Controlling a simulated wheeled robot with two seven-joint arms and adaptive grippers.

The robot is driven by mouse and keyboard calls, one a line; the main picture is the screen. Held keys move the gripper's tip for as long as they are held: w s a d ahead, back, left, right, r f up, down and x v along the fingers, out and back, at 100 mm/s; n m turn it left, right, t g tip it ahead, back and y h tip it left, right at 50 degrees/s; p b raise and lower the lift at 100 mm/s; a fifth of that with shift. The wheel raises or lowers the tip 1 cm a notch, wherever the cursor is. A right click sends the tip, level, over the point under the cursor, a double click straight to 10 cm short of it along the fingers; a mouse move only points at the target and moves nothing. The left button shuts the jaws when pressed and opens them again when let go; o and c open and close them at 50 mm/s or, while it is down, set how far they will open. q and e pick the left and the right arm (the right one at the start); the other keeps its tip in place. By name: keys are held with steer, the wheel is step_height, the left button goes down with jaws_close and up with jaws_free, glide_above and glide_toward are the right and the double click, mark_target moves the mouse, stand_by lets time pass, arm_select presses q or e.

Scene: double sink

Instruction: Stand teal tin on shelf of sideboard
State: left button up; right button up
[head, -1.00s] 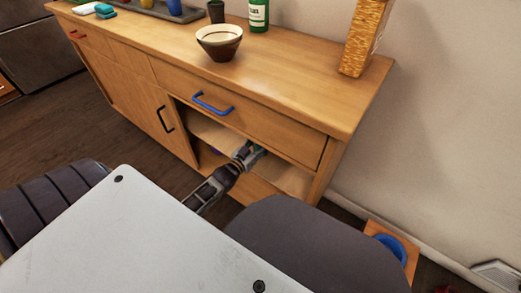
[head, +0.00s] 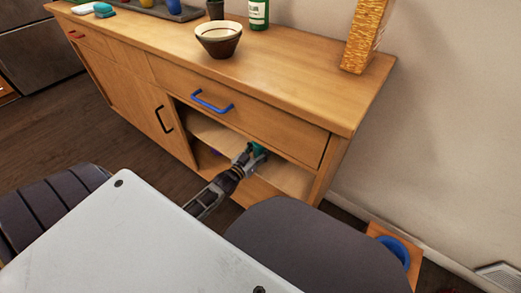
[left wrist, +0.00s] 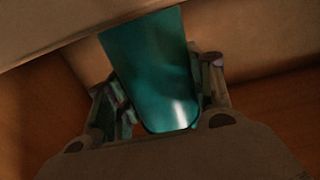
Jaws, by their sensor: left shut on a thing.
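The teal tin (left wrist: 150,65) is between the fingers of my left gripper (left wrist: 165,95), which is shut on it. In the head view the tin (head: 258,149) shows as a small teal patch at the tip of my left gripper (head: 250,156). Both are at the open front of the sideboard (head: 240,70), in the shelf opening below the blue-handled drawer. The shelf (head: 290,178) shows as a pale board to the right of the gripper. I cannot tell whether the tin's base touches it. My right gripper is not in view.
A bowl (head: 218,42), a green bottle (head: 259,14) and a tall golden box (head: 366,35) stand on the sideboard top. The drawer with its blue handle (head: 212,104) is just above the opening. A dark chair (head: 310,245) is close in front. A blue bowl (head: 392,250) is at the right.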

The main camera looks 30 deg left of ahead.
arm_select(q)
steer(key=o, duration=1.1)
steer(key=shift+f, duration=0.1)
steer(key=shift+c, duration=0.2)
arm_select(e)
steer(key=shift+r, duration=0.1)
arm_select(q)
steer(key=shift+s, duration=0.1)
steer(key=shift+s+a+r+p, duration=0.15)
steer(key=shift+s+p, duration=0.4)
steer(key=shift+s, duration=0.65)
steer(key=s+p, duration=0.3)
steer(key=s, duration=0.6)
steer(key=shift+s+a, duration=0.2)
steer(key=shift+a, duration=0.15)
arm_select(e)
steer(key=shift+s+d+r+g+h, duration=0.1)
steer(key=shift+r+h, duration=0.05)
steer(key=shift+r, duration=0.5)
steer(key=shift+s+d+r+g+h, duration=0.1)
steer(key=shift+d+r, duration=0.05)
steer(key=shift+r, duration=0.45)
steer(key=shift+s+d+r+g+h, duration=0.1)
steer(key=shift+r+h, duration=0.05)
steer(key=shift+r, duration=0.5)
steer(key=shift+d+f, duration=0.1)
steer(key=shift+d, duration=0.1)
arm_select(q)
steer(key=shift+d, duration=0.1)
